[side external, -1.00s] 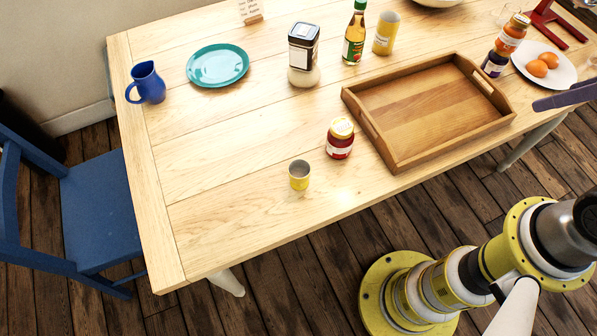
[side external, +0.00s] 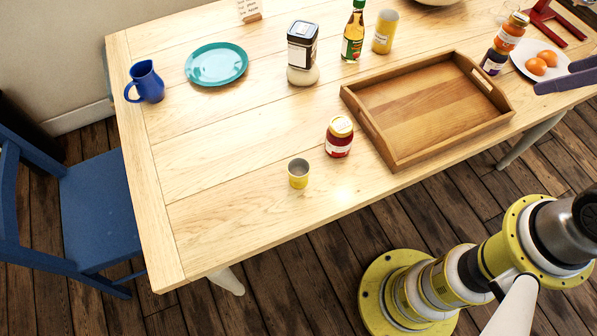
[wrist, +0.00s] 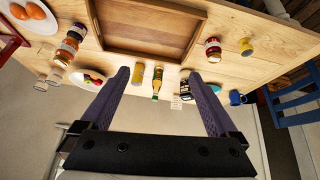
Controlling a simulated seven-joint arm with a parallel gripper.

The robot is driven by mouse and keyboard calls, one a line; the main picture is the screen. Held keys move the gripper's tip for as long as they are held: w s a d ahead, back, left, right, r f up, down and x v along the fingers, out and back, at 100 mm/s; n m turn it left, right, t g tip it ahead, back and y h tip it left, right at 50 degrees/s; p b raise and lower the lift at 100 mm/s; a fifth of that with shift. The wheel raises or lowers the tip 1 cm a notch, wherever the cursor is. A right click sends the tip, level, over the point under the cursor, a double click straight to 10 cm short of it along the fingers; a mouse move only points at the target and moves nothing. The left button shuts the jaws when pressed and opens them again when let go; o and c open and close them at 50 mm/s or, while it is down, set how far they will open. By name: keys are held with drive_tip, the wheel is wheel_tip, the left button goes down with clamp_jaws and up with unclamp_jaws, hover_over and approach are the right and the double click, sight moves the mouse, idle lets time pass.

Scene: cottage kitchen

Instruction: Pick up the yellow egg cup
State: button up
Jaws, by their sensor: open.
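The cup looks empty. In the wrist view the egg cup (wrist: 246,47) shows at the upper right, beyond the right finger. My gripper (wrist: 165,96) is open with nothing between its purple fingers. In the side view only the finger ends (side external: 566,79) show, at the right edge by the egg plate, far from the cup; the rest is out of frame.
A wooden tray (side external: 387,166) lies right of the red jar. A white plate with eggs (side external: 564,72) sits at the right. A blue jug (side external: 148,82), a teal plate (side external: 216,65) and a black-lidded jar (side external: 302,52) stand farther back. The table left of the cup is clear.

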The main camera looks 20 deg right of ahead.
drive_tip(key=w+a+r+n+y, duration=0.1)
drive_tip(key=w+a+r+n, duration=0.15)
drive_tip(key=w, duration=0.35)
drive_tip(key=w+a+r+n, duration=0.1)
drive_tip(key=w+a+n, duration=0.15)
drive_tip(key=w, duration=0.25)
drive_tip(key=n+g, duration=0.6)
drive_tip(key=n, duration=0.1)
hover_over(298, 174)
drive_tip(key=d, duration=0.1)
wheel_tip(298, 174, down, 28)
drive_tip(key=shift+s+f, duration=0.15)
drive_tip(key=shift+a+f, duration=0.25)
drive_tip(key=shift+f, duration=1.2)
drive_tip(key=shift+a+f, duration=0.2)
drive_tip(key=shift+f, duration=1.25)
